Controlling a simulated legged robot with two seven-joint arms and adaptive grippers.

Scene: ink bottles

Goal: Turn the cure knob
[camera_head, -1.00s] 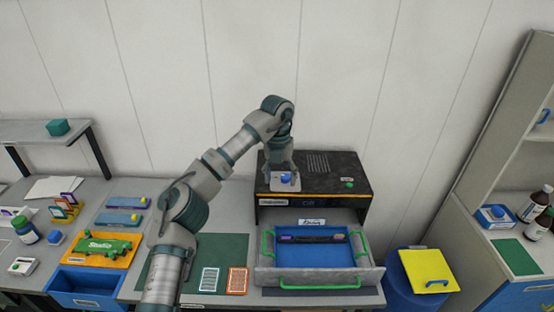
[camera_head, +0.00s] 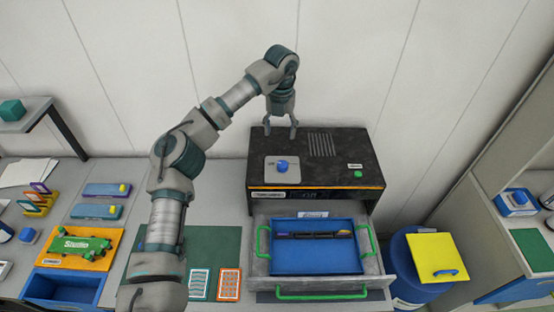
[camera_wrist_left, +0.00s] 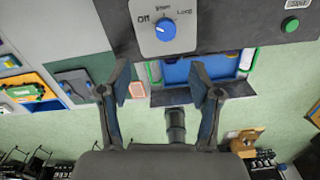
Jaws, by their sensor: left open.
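The blue cure knob (camera_head: 281,166) sits on a light grey plate on top of the black curing box (camera_head: 330,177). In the left wrist view the knob (camera_wrist_left: 165,29) stands between the labels "Off" at left and "Long" at right, with a third label above it. Its pointer seems to face up toward the middle label, but this is small. My left gripper (camera_head: 281,133) is open and empty, raised above the back of the box and clear of the knob. Its two spread fingers (camera_wrist_left: 162,88) show in the wrist view. My right gripper is not in view.
A green button (camera_head: 358,174) is on the box's right side. Below, an open drawer (camera_head: 372,262) holds a blue tray (camera_head: 315,262) with a dark bar. A blue bin with yellow lid (camera_head: 437,257) stands right. An orange tray (camera_head: 70,262) lies left.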

